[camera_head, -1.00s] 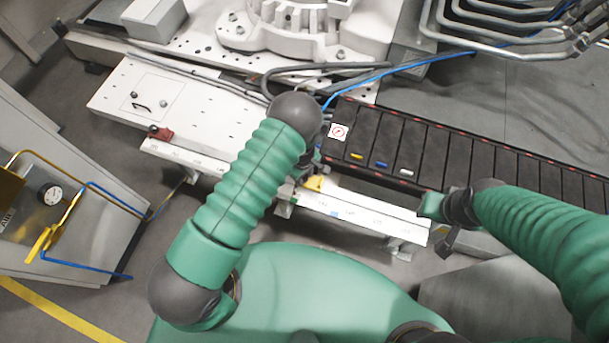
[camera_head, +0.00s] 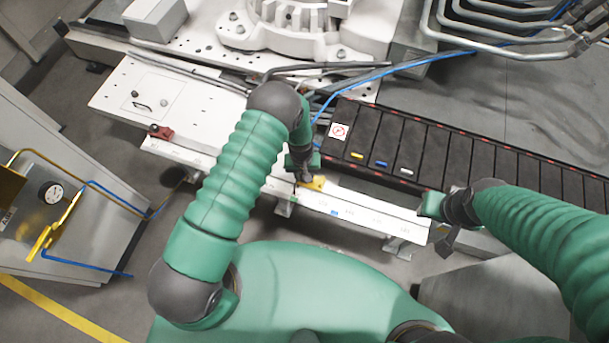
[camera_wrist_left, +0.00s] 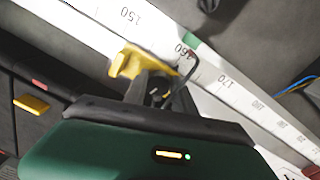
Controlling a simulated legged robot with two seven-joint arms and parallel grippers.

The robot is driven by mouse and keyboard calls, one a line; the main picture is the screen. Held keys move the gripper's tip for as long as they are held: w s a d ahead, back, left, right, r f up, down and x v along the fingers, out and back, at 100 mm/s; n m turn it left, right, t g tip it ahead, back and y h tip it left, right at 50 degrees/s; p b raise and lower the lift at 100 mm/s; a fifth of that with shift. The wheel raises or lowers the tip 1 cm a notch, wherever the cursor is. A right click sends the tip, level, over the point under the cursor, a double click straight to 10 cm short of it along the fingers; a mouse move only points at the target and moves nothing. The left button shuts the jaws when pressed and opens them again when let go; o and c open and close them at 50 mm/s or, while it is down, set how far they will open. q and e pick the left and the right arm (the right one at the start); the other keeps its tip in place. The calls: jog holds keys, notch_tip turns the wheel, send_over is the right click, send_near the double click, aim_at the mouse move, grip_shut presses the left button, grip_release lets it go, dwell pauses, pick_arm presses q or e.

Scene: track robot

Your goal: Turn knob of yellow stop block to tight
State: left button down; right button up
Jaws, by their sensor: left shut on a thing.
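The yellow stop block (camera_head: 315,183) sits on the white scale rail (camera_head: 365,213) in front of the conveyor. In the left wrist view the yellow stop block (camera_wrist_left: 130,62) is by the 160 mark, right at my fingers. My left gripper (camera_head: 303,180) points down at the block from above. In the wrist view my left gripper (camera_wrist_left: 160,88) is shut at the block's near side, on its knob, which the fingers mostly hide. My right gripper (camera_head: 440,222) hangs near the rail's right end, away from the block; its fingers are not clear.
A red stop block (camera_head: 161,132) sits at the rail's left part. A blue hose (camera_head: 400,64) crosses above the machine. A cabinet with a gauge (camera_head: 51,193) stands at the left.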

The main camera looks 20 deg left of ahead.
pick_arm(q)
jog(key=m, duration=0.2)
jog(key=w+m, duration=0.1)
jog(key=shift+r+m, duration=0.15)
jog(key=shift+m, duration=0.25)
jog(key=m, duration=0.3)
jog(key=shift+m, duration=0.3)
jog(key=m, duration=0.3)
jog(key=shift+w+m+b, duration=0.1)
jog(key=shift+m+b, duration=0.2)
jog(key=shift+m, duration=1.9)
jog(key=c, duration=1.5)
grip_release()
jog(key=o, duration=0.5)
jog(key=shift+c, duration=0.2)
jog(key=shift+g, duration=0.3)
